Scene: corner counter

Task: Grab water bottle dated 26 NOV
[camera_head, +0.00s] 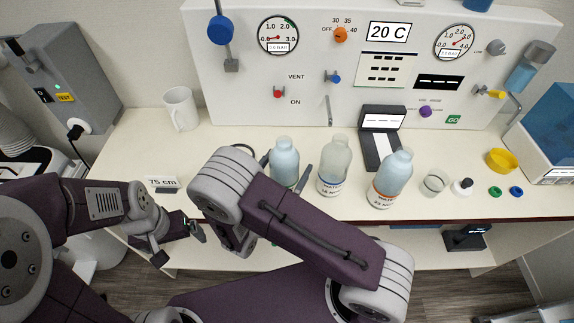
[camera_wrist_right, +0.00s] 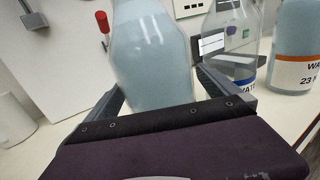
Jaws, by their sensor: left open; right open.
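Three bottles stand upright in a row on the counter. The left bottle (camera_head: 284,155) is filled with pale blue; its label is hidden. The middle bottle (camera_head: 336,160) is clearer, with a blue-banded label whose date I cannot read surely. The right bottle (camera_head: 393,172) is pale blue with an orange-banded label that seems to read 23 NOV. My right gripper (camera_wrist_right: 158,88) is open, its fingers on either side of the left bottle, which also shows in the right wrist view (camera_wrist_right: 150,50). Contact is unclear. My left gripper (camera_head: 179,245) is open and empty, low at the counter's front edge.
A white mug (camera_head: 181,108) and a 75 cm card (camera_head: 162,184) stand at the left. A black stand (camera_head: 383,122) is behind the bottles. A small glass (camera_head: 433,184), a dropper bottle (camera_head: 462,187) and a yellow dish (camera_head: 501,161) are at the right. A control panel (camera_head: 300,70) rises behind.

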